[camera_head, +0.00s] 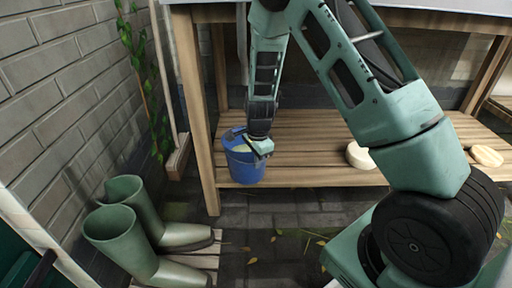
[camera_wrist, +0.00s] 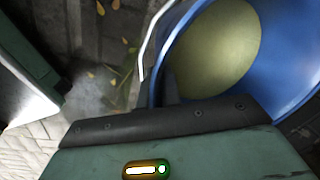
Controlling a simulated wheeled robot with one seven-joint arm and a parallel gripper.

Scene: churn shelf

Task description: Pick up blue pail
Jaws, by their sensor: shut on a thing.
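The blue pail (camera_head: 246,168) stands upright at the left end of the low slatted shelf, close to the front edge. It holds something pale yellow-green, which also shows inside the pail in the wrist view (camera_wrist: 296,108). My gripper (camera_head: 262,150) is at the pail's right front rim, pointing down. In the wrist view a pale metal handle (camera_wrist: 152,42) runs along the pail's left side, close to my dark finger. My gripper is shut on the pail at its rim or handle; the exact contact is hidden.
The low slatted shelf (camera_head: 310,150) carries a pale round thing (camera_head: 360,155) and another (camera_head: 486,155) farther right. A wooden leg (camera_head: 196,110) stands just left of the pail. Green boots (camera_head: 125,240) stand at lower left, by a brick wall (camera_head: 60,80). Paving (camera_head: 285,215) in front is mostly clear.

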